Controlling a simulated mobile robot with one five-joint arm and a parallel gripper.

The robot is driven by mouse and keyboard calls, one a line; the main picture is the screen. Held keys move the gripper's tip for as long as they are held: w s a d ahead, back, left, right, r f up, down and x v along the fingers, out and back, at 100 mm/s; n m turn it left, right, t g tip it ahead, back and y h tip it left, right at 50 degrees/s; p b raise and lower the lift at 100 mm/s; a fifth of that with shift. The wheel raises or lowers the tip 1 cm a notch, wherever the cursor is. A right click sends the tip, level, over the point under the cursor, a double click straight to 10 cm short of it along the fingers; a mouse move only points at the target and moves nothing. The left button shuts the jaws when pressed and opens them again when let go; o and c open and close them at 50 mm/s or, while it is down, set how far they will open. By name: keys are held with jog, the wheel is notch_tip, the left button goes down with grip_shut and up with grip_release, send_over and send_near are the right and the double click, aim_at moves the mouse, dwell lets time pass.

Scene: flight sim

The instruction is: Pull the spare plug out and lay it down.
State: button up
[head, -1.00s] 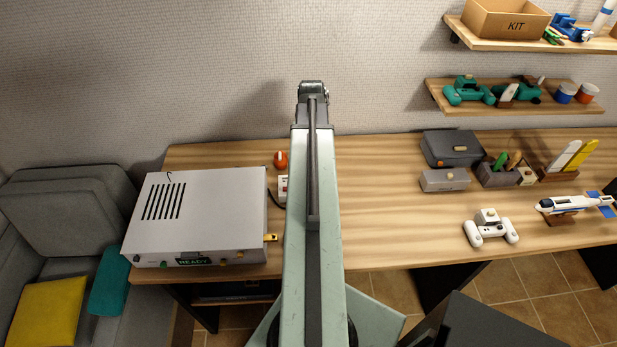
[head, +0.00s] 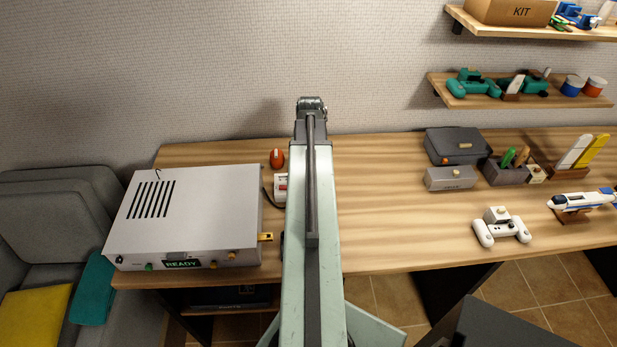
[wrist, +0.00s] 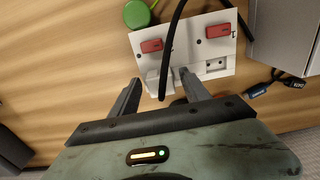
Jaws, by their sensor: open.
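A white socket strip (wrist: 190,52) with two red switches lies on the wooden desk. A pale plug-like block (wrist: 153,80) sits at its lower left with a black cable (wrist: 168,50) running over it; I cannot tell for certain that it is the spare plug. My gripper (wrist: 160,78) is open, its fingers on either side of this block and close to the strip; contact is unclear. An open socket (wrist: 215,64) shows at the strip's right. In the head view the strip (head: 281,187) is partly hidden by my arm, which also hides my gripper.
A grey box marked READY (head: 185,215) stands left of the strip. Two tagged cable ends (wrist: 257,90) lie right of the strip in the wrist view. A green round object (wrist: 137,14) is beyond it.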

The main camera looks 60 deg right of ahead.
dwell(0.8)
jog(key=shift+w, duration=0.1)
grip_shut()
jog(key=shift+r, duration=0.1)
jog(key=shift+r+p, duration=2.95)
jog(key=shift+p, duration=0.1)
